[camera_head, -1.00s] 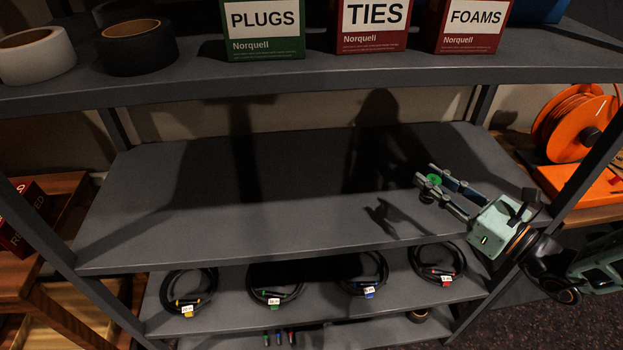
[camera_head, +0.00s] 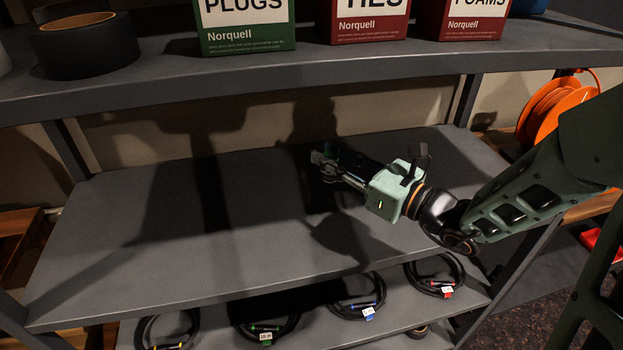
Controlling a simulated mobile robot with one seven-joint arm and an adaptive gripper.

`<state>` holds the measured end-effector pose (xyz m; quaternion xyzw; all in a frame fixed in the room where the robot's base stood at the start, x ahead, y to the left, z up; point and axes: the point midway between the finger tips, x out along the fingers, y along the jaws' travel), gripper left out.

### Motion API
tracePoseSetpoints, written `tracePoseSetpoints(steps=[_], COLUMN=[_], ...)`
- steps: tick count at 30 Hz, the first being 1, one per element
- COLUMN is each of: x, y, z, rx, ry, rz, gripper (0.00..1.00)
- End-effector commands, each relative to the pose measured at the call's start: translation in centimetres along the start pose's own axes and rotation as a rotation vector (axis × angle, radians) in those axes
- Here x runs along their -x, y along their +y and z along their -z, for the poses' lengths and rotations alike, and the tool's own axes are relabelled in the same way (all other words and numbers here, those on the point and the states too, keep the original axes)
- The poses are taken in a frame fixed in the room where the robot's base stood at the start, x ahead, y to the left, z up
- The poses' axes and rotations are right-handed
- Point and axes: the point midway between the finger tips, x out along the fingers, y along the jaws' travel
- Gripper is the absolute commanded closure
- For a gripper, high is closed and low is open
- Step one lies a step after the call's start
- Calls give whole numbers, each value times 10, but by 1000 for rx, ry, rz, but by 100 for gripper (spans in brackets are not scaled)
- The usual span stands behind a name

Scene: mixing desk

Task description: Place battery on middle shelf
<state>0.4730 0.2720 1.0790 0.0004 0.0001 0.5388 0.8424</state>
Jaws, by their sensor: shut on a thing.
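The middle shelf (camera_head: 120,235) is a wide dark grey board with a bare top. My gripper (camera_head: 325,165) reaches in from the right, with its fingertips over the back middle part of this shelf. It is shut on the battery, which is small and lost in dark shadow between the fingertips. I cannot make out the battery's outline or whether it touches the shelf.
The upper shelf (camera_head: 400,72) carries black tape (camera_head: 85,45), a green box (camera_head: 245,30) and two red boxes. Coiled cables (camera_head: 357,300) lie on the shelf below. A grey post stands behind my gripper to the right. The middle shelf's left half is clear.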

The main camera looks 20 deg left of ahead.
Motion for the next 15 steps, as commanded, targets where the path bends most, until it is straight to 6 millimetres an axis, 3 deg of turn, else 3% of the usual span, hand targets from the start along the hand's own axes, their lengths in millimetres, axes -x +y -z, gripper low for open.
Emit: tracePoseSetpoints(steps=[3, 9, 15], x=[-27, -50, -64], y=[-9, -20, -26], z=[14, 46, 63], rx=[-2, -3, 0], ry=[-2, -1, -1], rz=[-5, -2, -1], gripper=[100, 100, 100])
